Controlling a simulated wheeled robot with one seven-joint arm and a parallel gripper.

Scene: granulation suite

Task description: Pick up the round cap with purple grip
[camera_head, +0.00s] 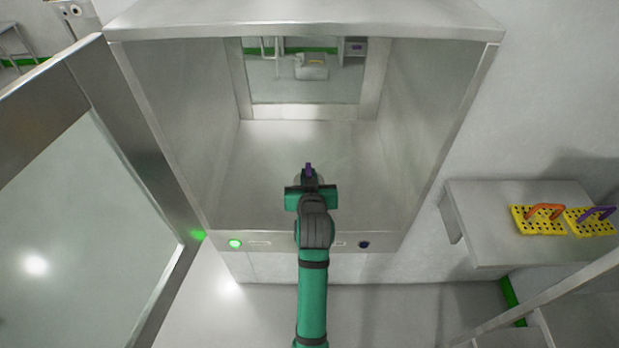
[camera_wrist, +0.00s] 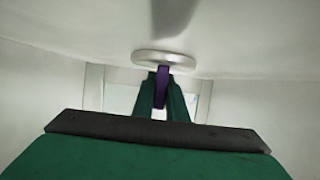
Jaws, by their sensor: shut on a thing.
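The round cap shows in the wrist view as a silver disc (camera_wrist: 165,59) with a purple grip (camera_wrist: 161,88). My gripper (camera_wrist: 163,95) is shut on the purple grip, with a dark green finger on each side. In the head view my gripper (camera_head: 309,177) is inside the steel chamber, low and near its front edge. The purple tip (camera_head: 308,168) shows just past the fingers, and most of the disc is hidden behind my gripper. The disc lies against or very close to the pale surface in the wrist view; I cannot tell if it touches.
The steel chamber (camera_head: 420,110) has walls on both sides and a window at the back. Its glass door (camera_head: 75,200) stands open at left. A side table (camera_head: 480,225) at right holds yellow perforated blocks with an orange handle (camera_head: 545,211) and a purple handle (camera_head: 597,214).

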